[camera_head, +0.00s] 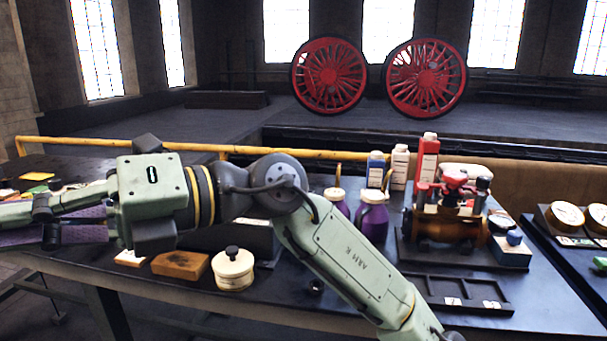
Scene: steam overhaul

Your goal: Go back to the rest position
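My arm reaches from the lower right across the workbench (455,318) to the left, above its top. My gripper (25,212) is at the far left of the picture, seen from the side and partly cut by the left edge. I cannot tell whether its fingers are apart or shut, and nothing held shows clearly. A purple mat or cloth (85,232) lies below or behind the gripper, partly hidden by it.
On the bench are a cream lidded pot (233,270), a brown block (180,265), purple jugs (373,217), bottles (428,160), a brass-and-red valve assembly (450,225) and a dark compartment tray (455,291). A yellow rail (270,150) runs behind. Another dark tray (560,250) is at right.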

